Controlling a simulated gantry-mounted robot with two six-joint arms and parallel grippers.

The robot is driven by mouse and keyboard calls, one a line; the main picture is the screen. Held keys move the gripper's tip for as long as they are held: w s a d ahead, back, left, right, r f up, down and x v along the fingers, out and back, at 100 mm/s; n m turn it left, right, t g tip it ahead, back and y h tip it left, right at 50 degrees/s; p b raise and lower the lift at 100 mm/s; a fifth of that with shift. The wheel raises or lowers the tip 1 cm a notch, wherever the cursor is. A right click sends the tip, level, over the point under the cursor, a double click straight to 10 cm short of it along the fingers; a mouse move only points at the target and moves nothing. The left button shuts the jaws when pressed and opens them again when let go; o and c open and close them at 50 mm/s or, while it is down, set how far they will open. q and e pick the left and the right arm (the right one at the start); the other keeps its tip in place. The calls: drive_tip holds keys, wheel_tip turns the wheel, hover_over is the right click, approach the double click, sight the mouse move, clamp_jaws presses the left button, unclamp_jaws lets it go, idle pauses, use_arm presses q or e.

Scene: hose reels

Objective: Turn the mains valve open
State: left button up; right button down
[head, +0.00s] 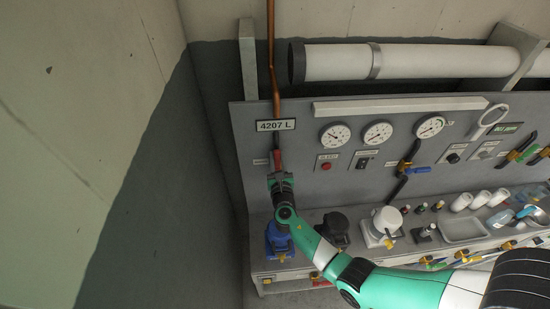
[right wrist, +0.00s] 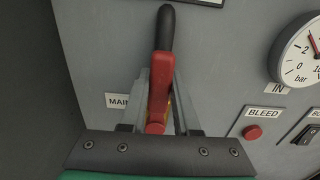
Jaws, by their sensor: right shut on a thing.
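The mains valve has a red lever (right wrist: 160,75) with a black end grip (right wrist: 166,28); in the right wrist view it points up, nearly upright. In the head view the lever (head: 277,157) sits on the grey panel at the left, below the copper pipe. A label starting "MAIN" (right wrist: 117,101) is beside it, partly hidden by a finger. My right gripper (head: 278,174) is at the valve, its fingers (right wrist: 161,95) on both sides of the red lever and shut on it. The valve body is mostly hidden behind the gripper. My left gripper is not in view.
A copper pipe (head: 272,60) runs down to the valve beside the "4207 L" plate (head: 276,125). Gauges (head: 335,136) and a red BLEED button (right wrist: 254,132) are to the right. A wall (head: 100,120) bounds the left.

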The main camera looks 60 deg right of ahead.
drive_tip(key=c, duration=0.6)
unclamp_jaws()
drive_tip(key=shift+c, duration=0.2)
drive_tip(key=shift+a, duration=0.1)
drive_tip(key=p+v, duration=0.1)
drive_tip(key=v, duration=1)
drive_tip(key=shift+s+a, duration=0.2)
